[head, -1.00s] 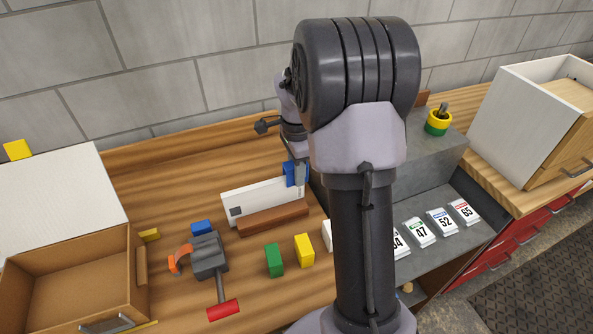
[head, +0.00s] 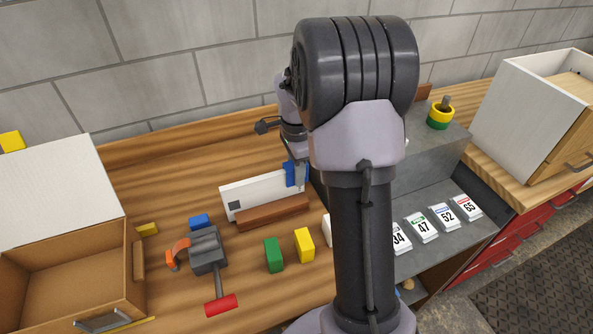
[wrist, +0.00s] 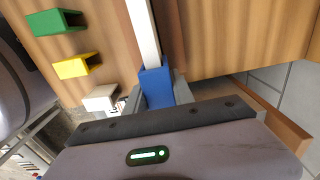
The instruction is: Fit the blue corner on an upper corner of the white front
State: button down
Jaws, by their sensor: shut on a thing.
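The white front (head: 250,191) stands on edge in a brown wooden holder (head: 272,212) on the workbench. The blue corner (head: 290,173) is at its upper right corner. My gripper (head: 299,177) is shut on the blue corner, partly hidden behind my arm in the head view. In the wrist view, the blue corner (wrist: 156,84) sits between the fingers of my gripper (wrist: 160,96), and the edge of the white front (wrist: 144,30) runs straight up to it. I cannot tell how fully the corner is seated.
A green block (head: 273,255) and a yellow block (head: 304,245) stand in front of the holder. A dark vise (head: 207,250), another blue piece (head: 199,221) and an open cardboard-coloured box (head: 75,275) are on the left. Numbered cards (head: 443,217) lie on the grey shelf at right.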

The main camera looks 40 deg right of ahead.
jog(key=shift+f, duration=0.25)
jog(key=c, duration=1)
grip_release()
notch_tip(320, 180, up, 18)
jog(key=p, duration=0.6)
jog(key=shift+f, duration=0.25)
